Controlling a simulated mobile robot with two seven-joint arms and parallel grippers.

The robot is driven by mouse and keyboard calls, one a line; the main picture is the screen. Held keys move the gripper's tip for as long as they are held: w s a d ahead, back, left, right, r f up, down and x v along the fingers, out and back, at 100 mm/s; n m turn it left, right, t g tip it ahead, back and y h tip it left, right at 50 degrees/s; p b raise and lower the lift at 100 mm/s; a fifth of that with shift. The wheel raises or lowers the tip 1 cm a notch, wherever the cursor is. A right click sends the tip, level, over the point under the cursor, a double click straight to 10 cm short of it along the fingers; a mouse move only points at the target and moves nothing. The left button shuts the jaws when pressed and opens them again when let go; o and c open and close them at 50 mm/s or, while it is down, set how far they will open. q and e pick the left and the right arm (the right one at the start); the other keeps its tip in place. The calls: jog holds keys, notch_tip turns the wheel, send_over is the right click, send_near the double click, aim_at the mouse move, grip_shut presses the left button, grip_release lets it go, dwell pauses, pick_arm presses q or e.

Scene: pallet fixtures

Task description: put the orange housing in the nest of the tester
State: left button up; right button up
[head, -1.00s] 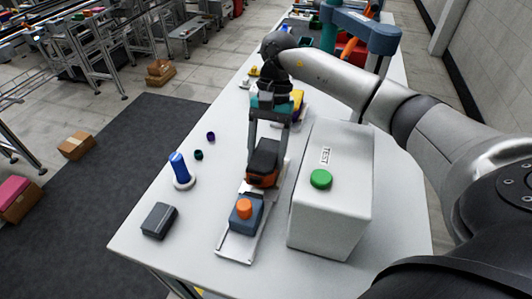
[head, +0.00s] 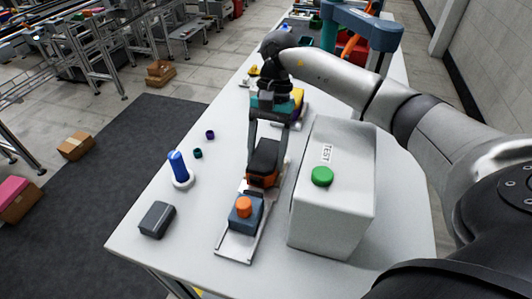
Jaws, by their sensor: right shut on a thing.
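The orange housing (head: 262,181) has a black upper part and an orange lower edge. My right gripper (head: 265,165) points down with its fingers on either side of the housing, shut on it. The housing is over or on the far part of a pale metal slide (head: 235,246); I cannot tell if it touches. A blue-grey block with an orange knob (head: 243,206) sits on the near part of the slide. The tester (head: 335,205) is a white box marked TEST with a green button, right of the slide. The nest is not clearly visible. My left gripper is out of view.
A blue cylinder on a white base (head: 178,166), a dark grey box (head: 157,219) and two small dark rings (head: 198,153) stand on the white table (head: 190,250) at left. Yellow parts and bins lie farther back.

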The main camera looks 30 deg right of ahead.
jog(key=shift+f+b, duration=0.3)
jog(key=o, duration=1.5)
jog(key=shift+p+v, duration=1.4)
jog(key=shift+v, duration=6.25)
jog(key=shift+w, duration=0.1)
